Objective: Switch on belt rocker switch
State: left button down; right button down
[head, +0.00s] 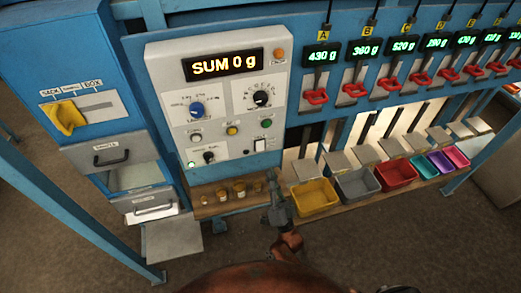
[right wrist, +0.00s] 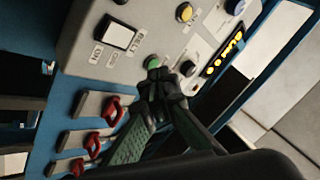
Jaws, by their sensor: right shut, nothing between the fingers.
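The rocker switch (head: 260,145) is a small pale rocker in a dark frame, low on the right of the grey control panel (head: 165,75). My right gripper (head: 272,178) is shut and empty, below the switch in the head view. In the right wrist view its fingertips (right wrist: 172,88) appear just in front of a green button (right wrist: 153,62); contact is unclear. My left gripper is not in view.
The panel also has a display (head: 226,64) reading "SUM 0 g", a blue knob (head: 196,109) and a yellow button (head: 232,130). Several red-handled levers and coloured bins, including a yellow one (head: 315,197), stand to the right. Small jars (head: 239,190) sit on a shelf below.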

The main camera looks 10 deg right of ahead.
jog(key=shift+w, duration=0.1)
jog(key=b, duration=0.4)
send_near(260, 146)
notch_tip(260, 146, up, 4)
jog(key=w, duration=0.2)
jog(key=shift+w+a, duration=0.3)
jog(key=shift+w, duration=0.35)
dwell(0.5)
jog(key=shift+w, duration=0.4)
jog(key=shift+w, duration=0.35)
dwell(0.6)
jog(key=shift+s, duration=0.2)
jog(key=shift+s, duration=0.65)
